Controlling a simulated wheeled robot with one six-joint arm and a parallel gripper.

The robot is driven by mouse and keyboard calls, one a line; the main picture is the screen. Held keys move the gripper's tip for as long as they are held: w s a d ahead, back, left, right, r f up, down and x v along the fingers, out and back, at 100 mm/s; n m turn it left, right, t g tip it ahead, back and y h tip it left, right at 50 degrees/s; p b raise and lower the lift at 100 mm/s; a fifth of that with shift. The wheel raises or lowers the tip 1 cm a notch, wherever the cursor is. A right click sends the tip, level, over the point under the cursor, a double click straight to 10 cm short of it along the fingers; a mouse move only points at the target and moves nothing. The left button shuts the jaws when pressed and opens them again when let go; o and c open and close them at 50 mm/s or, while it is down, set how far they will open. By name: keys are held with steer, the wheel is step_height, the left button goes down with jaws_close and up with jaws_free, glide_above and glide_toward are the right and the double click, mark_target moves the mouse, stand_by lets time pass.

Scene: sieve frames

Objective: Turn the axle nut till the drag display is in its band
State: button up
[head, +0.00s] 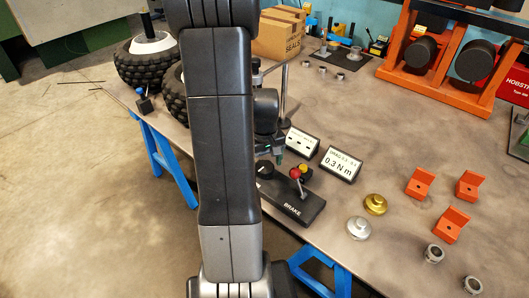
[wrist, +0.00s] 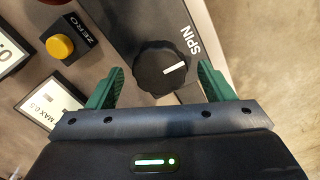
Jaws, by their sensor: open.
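The drag display (head: 340,164) stands on the bench right of my arm and reads 0.3 Nm; its smaller header line is too small to read surely. A second display (head: 302,142) beside it seems to show dashes. My gripper (head: 276,150) is partly hidden behind my arm in the head view. In the wrist view my gripper (wrist: 161,70) is open, its green fingers on either side of the black SPIN knob (wrist: 163,67), with gaps visible. The knob's white mark points right. A tyred wheel (head: 150,58) lies at left; I cannot make out the axle nut on it.
The black control box (head: 312,205) marked BRAKE carries a red-balled lever (head: 296,173). A yellow ZERO button (wrist: 60,46) is near the knob. Gold (head: 375,204) and silver (head: 358,229) flanged parts and orange brackets (head: 451,224) lie to the right. A carton (head: 278,36) stands behind.

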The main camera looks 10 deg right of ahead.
mark_target(265, 166)
step_height(265, 166, up, 14)
steer(key=shift+f, duration=0.2)
steer(key=shift+f, duration=0.1)
stand_by(0.4)
step_height(265, 166, down, 14)
steer(key=shift+r, duration=0.15)
stand_by(0.4)
